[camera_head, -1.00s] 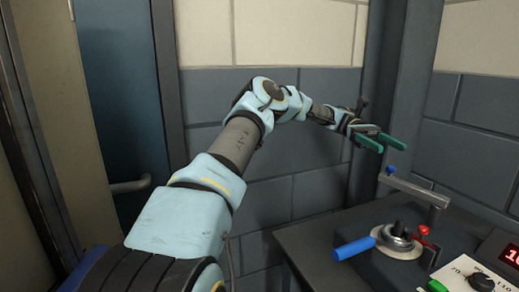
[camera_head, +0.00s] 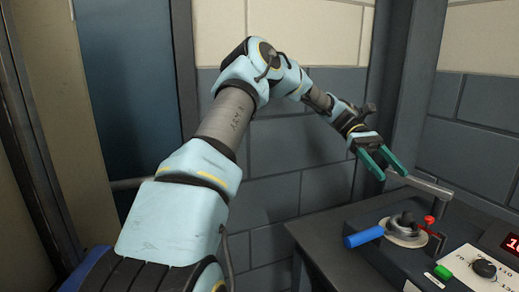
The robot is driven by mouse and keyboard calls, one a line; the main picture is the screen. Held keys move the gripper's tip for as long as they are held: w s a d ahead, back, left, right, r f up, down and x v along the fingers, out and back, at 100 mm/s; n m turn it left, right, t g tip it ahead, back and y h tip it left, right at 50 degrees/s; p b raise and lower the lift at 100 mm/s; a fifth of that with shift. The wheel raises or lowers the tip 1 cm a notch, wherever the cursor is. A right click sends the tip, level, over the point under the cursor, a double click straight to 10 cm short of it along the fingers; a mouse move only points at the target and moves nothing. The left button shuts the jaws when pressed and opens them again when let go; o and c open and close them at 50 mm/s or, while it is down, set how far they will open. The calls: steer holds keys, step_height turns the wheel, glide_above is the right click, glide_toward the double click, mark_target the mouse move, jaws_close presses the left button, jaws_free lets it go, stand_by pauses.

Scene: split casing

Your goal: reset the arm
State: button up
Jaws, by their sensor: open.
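My gripper (camera_head: 391,172) is at the end of my pale blue arm, at the right of the middle of the picture. Its two green fingers are apart and nothing shows between them. The fingers point down and to the right, in front of the grey wall and dark post. They appear close to the grey metal bar on the machine; I cannot tell whether they touch it.
A dark table (camera_head: 313,236) carries a machine with a blue handle (camera_head: 364,237), a red knob (camera_head: 429,220), a green button (camera_head: 442,272), a dial (camera_head: 484,268) and a red display (camera_head: 514,243). A grey bar (camera_head: 430,186) stands behind. A blue door (camera_head: 125,95) is at left.

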steer(key=a+f+m+t+y, duration=0.1)
steer(key=a+f+t, duration=0.45)
steer(key=a, duration=0.65)
steer(key=a+f+m+t+y, duration=0.1)
steer(key=a+f+t, duration=0.4)
steer(key=a, duration=0.7)
steer(key=s+a+m+t, duration=0.1)
steer(key=s+a+t, duration=0.1)
steer(key=a, duration=0.4)
steer(key=s+a+r+t+y, duration=0.1)
steer(key=a+t, duration=0.2)
steer(key=a, duration=0.3)
steer(key=shift+s+a+m, duration=0.15)
steer(key=shift+s+m, duration=0.2)
steer(key=shift+m, duration=0.05)
steer(key=shift+r, duration=0.1)
